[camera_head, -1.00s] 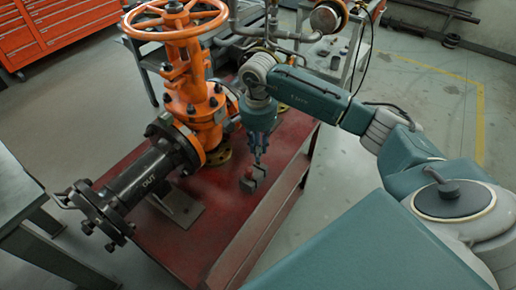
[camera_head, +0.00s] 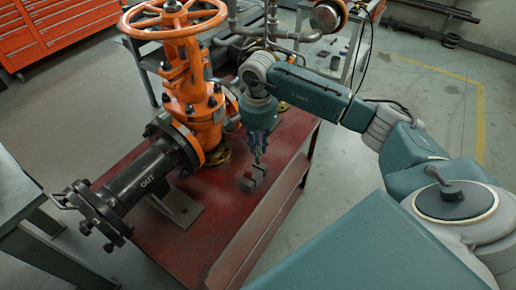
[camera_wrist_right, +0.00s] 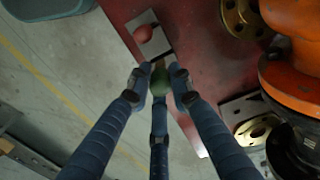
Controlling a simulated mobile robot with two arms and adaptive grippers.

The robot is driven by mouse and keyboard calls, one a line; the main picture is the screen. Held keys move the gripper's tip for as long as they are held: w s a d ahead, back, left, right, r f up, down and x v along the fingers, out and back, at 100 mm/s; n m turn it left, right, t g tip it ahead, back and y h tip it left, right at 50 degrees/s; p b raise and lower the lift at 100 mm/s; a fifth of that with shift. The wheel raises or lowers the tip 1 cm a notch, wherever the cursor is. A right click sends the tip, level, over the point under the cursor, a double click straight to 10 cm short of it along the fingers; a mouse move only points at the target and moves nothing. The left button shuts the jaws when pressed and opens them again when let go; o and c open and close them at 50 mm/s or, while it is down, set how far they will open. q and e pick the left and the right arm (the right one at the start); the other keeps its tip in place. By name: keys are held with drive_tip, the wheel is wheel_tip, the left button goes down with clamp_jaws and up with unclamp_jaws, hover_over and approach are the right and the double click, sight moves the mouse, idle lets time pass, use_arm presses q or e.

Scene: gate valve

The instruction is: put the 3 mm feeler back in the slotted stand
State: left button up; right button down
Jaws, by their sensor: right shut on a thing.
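The slotted stand (camera_head: 250,184) is a small grey block on the red bench top, below my right gripper (camera_head: 258,156). In the right wrist view the stand (camera_wrist_right: 156,46) shows as a grey plate with a red knob (camera_wrist_right: 143,33) on it. My right gripper (camera_wrist_right: 159,84) is shut on a green-knobbed feeler (camera_wrist_right: 160,80), with its fingers around the knob. The feeler lies at the stand's near end in that view. Its lower part is mostly hidden, so I cannot tell whether it is in a slot. No size mark is readable. My left gripper is not in view.
The orange gate valve (camera_head: 190,75) with its handwheel and black outlet pipe (camera_head: 145,182) stands left of the stand. Metal piping (camera_head: 275,35) is behind. The red bench (camera_head: 215,225) is clear in front of the stand, and its right edge is close by.

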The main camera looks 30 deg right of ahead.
sight(258, 165)
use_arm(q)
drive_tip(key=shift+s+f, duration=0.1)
use_arm(e)
drive_tip(key=shift+f, duration=0.15)
drive_tip(key=shift+f, duration=0.2)
use_arm(q)
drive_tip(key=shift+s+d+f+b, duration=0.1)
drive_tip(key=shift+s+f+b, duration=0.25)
drive_tip(key=shift+b, duration=0.2)
use_arm(e)
drive_tip(key=shift+f, duration=0.35)
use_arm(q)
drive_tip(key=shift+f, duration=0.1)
use_arm(e)
drive_tip(key=shift+f, duration=0.15)
